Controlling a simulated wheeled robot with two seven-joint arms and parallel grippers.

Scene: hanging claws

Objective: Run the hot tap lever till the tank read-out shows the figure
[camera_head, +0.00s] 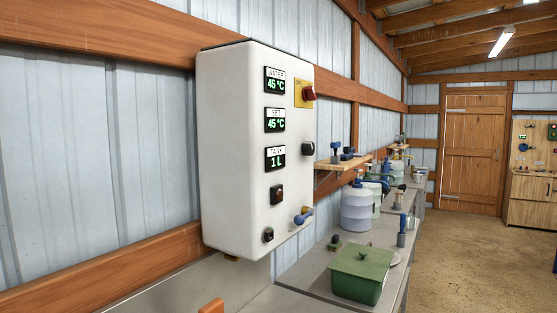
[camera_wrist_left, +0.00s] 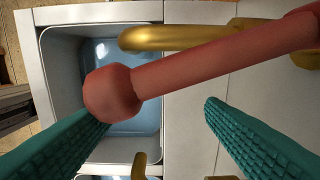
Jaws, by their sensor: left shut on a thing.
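The white heater box (camera_head: 250,150) hangs on the wall in the head view. Its tank read-out (camera_head: 275,158) shows 1 L. The water read-out (camera_head: 275,80) and the set read-out (camera_head: 275,120) each show 45 °C. In the left wrist view, a red tap lever (camera_wrist_left: 220,60) with a round knob crosses the picture in front of the green fingers. My left gripper (camera_wrist_left: 150,112) is shut on the lever; the exact contact is hard to see. No gripper shows in the head view, and my right gripper is out of sight.
Brass pipes (camera_wrist_left: 185,36) run beside the lever, above a grey basin (camera_wrist_left: 50,75) with a bluish inside. A worktop right of the heater holds a green lidded box (camera_head: 360,275) and a jug (camera_head: 356,208). Open floor (camera_head: 465,250) lies to the right.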

